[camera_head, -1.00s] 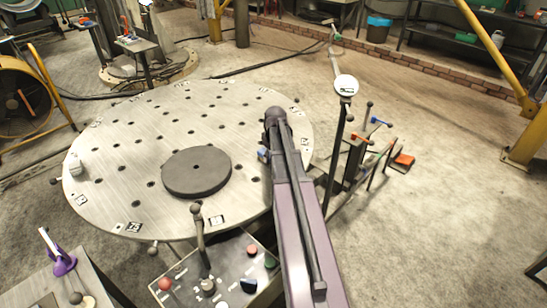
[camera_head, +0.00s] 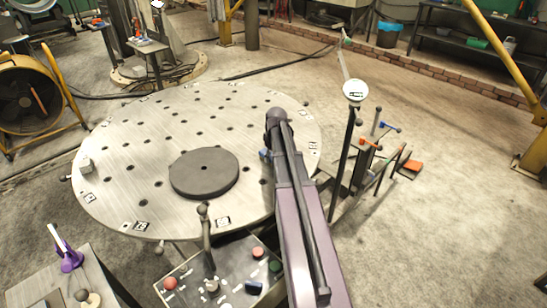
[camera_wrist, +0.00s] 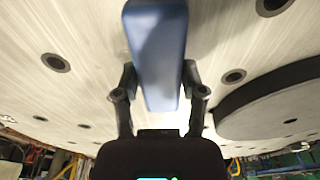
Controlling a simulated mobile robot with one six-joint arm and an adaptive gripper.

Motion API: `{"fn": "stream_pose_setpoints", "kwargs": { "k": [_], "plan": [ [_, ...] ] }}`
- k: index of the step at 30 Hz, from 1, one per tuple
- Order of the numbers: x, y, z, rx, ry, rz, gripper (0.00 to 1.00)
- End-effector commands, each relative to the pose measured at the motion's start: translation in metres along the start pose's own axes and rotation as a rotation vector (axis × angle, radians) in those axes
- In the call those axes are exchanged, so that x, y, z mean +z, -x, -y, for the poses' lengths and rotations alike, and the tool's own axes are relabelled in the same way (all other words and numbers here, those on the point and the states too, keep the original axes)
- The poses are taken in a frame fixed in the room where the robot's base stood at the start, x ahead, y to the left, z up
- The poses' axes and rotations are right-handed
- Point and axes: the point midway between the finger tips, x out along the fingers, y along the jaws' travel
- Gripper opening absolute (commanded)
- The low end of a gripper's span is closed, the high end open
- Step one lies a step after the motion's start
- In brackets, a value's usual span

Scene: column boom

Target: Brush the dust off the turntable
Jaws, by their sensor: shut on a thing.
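The turntable (camera_head: 140,120) is a large round steel plate with many dark holes and small printed marks at its rim. A dark round disc (camera_head: 203,173) lies on it near the middle. My gripper (camera_wrist: 159,88) is shut on a blue block-like thing (camera_wrist: 157,35), perhaps the brush's handle; no bristles can be made out. The plate (camera_wrist: 60,25) fills the wrist view behind it, with the dark disc (camera_wrist: 270,105) at the right. In the head view my arm hides most of the gripper; a bit of blue shows over the plate's right part. I cannot make out dust.
A control panel (camera_head: 215,275) with knobs and a lever stands at the plate's near edge. A post with a round white dial (camera_head: 355,91) and a stand with coloured handles (camera_head: 370,160) are right of my arm. A yellow fan (camera_head: 28,95) stands left. Floor at right is clear.

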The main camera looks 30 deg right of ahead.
Motion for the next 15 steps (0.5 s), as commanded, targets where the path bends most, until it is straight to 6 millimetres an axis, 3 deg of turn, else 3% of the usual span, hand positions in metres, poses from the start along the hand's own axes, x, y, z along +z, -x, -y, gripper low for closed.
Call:
{"fn": "stream_pose_setpoints", "kwargs": {
  "k": [15],
  "plan": [
    [-0.029,-0.002,0.007,0.000,0.000,0.000,0.15]
  ]
}}
